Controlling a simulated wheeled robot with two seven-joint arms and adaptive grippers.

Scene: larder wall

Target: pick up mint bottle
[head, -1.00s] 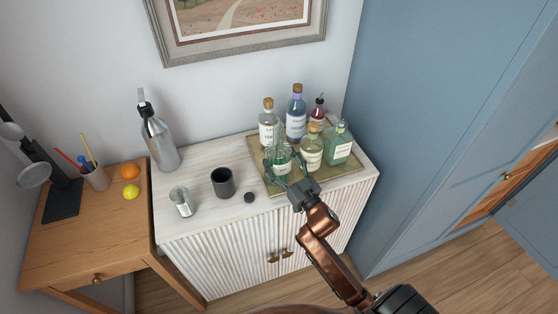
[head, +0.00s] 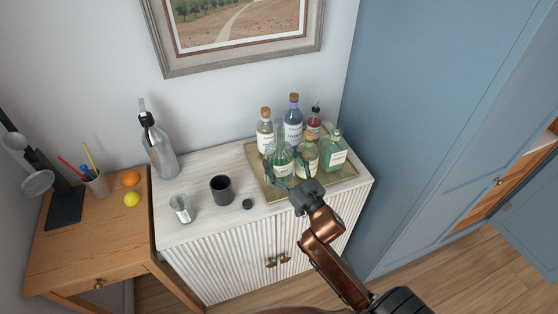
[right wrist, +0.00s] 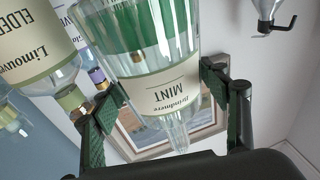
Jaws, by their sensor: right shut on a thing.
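The mint bottle (head: 281,157) is clear glass with green liquid and a pale label. It shows large in the right wrist view (right wrist: 165,85), where its label reads "MINT" upside down. My right gripper (head: 286,176) has its fingers on either side of the bottle and is shut on it; its dark green finger pads show in the right wrist view (right wrist: 155,105). The bottle is over the front left part of the tray (head: 338,181), roughly upright. Whether its base is clear of the tray is hard to tell. My left gripper is not in view.
Several other bottles stand close by, among them an elderflower bottle (head: 307,155) and a green square bottle (head: 334,153). A dark cup (head: 221,190), a glass (head: 182,209) and a steel siphon (head: 159,150) stand left on the cabinet. A blue wall (head: 420,120) rises to the right.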

